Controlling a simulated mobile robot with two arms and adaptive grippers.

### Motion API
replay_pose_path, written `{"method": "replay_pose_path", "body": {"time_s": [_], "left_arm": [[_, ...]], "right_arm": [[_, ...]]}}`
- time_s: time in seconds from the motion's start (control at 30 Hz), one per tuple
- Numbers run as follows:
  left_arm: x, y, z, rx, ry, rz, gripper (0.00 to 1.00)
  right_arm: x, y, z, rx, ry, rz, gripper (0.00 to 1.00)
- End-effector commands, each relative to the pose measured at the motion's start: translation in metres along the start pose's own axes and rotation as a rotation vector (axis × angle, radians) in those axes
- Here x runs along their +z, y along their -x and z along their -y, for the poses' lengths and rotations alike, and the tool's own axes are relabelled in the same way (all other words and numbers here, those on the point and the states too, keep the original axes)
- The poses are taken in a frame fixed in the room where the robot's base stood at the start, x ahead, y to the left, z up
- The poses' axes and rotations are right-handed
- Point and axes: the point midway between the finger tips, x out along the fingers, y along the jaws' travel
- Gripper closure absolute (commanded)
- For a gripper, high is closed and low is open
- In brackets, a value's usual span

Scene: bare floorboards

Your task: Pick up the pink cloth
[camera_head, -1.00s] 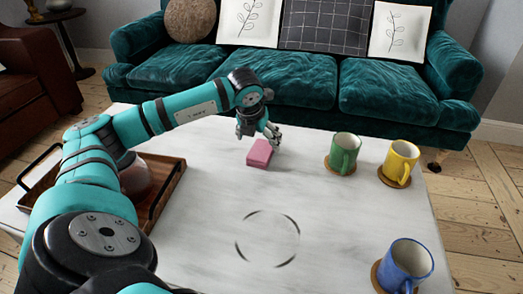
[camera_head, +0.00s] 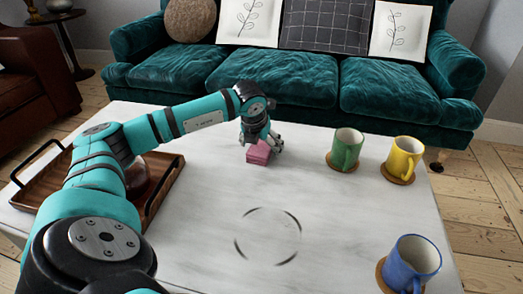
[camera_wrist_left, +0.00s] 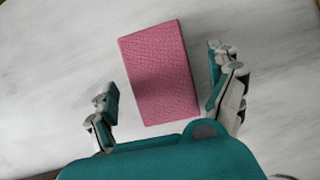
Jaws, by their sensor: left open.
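The pink cloth (camera_head: 259,152) is a small folded block lying on the white table (camera_head: 330,215), near its far edge. My left gripper (camera_head: 262,146) is open and low over the cloth, at its far side in the head view. In the left wrist view the cloth (camera_wrist_left: 160,72) lies a little tilted between the two spread fingers of the left gripper (camera_wrist_left: 166,95), with a gap to each finger. Whether the fingers touch the table I cannot tell. My right gripper is not in view.
A green mug (camera_head: 346,148), a yellow mug (camera_head: 402,158) and a blue mug (camera_head: 411,266) stand on coasters to the right. A wooden tray (camera_head: 165,190) with a glass vessel (camera_head: 137,174) is at the left, partly behind my arm. The table's middle is clear, except for a thin dark ring mark.

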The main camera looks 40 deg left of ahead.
Motion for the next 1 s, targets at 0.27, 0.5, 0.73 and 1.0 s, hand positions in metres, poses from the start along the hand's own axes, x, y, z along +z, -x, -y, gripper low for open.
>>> {"method": "replay_pose_path", "body": {"time_s": [0.27, 0.5, 0.73, 1.0], "left_arm": [[-0.0019, -0.0041, 0.0002, 0.0, 0.0, -0.001, 0.1], [-0.0018, -0.0041, 0.0002, 0.0, 0.0, 0.0, 0.1], [-0.0018, -0.004, 0.0002, 0.0, 0.0, 0.0, 0.33], [-0.0018, -0.004, 0.0001, 0.0, 0.0, 0.0, 0.67]], "right_arm": [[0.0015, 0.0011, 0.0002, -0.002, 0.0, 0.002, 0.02], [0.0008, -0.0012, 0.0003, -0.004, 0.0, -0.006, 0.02], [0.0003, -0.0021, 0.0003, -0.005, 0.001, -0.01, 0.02], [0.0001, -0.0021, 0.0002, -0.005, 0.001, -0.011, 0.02]]}}
